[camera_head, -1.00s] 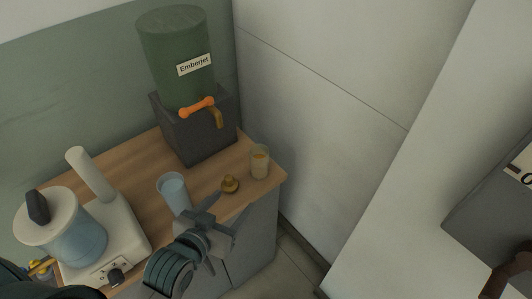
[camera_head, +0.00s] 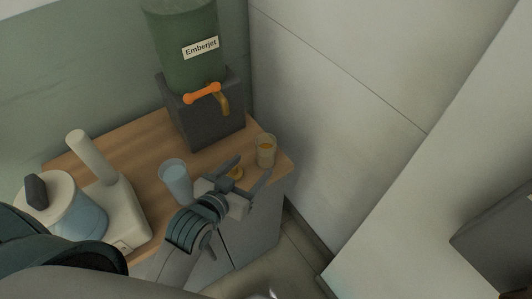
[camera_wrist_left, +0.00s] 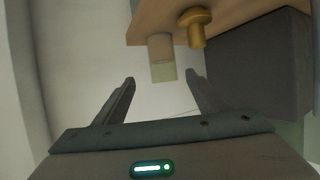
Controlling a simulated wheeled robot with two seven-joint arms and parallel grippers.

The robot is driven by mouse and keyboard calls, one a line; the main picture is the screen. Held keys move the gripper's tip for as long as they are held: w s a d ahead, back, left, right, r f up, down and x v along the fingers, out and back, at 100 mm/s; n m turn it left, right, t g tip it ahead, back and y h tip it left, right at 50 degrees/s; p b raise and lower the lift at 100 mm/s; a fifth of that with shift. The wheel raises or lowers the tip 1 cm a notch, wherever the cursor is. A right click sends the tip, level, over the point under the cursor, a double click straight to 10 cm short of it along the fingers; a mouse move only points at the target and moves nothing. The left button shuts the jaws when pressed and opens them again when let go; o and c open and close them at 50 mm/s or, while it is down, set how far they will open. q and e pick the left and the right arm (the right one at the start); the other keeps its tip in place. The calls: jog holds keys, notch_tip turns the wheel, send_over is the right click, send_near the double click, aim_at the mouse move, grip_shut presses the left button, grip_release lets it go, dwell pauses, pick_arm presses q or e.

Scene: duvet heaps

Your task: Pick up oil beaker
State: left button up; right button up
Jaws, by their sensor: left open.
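The oil beaker (camera_head: 265,156) is a small clear glass with amber liquid, upright near the right front corner of the wooden counter (camera_head: 135,142). My left gripper (camera_head: 252,166) is open and empty at the counter's front edge, its fingers pointing toward the beaker. In the left wrist view the beaker (camera_wrist_left: 162,60) appears just beyond and between the open fingertips (camera_wrist_left: 160,77), apart from them. My right gripper is not in view.
A glass of bluish liquid (camera_head: 175,180) stands left of my gripper. A green dispenser (camera_head: 185,55) with an orange handle and brass tap stands behind on a dark base (camera_head: 208,122). A white blender-like appliance (camera_head: 122,205) is at left. A wall bounds the right.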

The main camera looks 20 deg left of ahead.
pick_arm(q)
jog(key=p, duration=0.2)
send_near(270, 145)
jog(key=x, duration=0.5)
jog(key=shift+s+d, duration=0.1)
jog(key=shift+d, duration=0.15)
jog(key=shift+w+d+f, duration=0.1)
jog(key=shift+w+f, duration=0.25)
jog(key=shift+w, duration=0.25)
jog(key=shift+w+f+p, duration=0.15)
jog(key=shift+w+p, duration=0.25)
jog(key=shift+w, duration=0.1)
jog(key=x, duration=0.1)
jog(key=p+x, duration=0.1)
jog(key=shift+w+f, duration=0.15)
jog(key=shift+w, duration=0.2)
jog(key=shift+w+f, duration=0.35)
jog(key=shift+w, duration=0.2)
jog(key=c, duration=1.3)
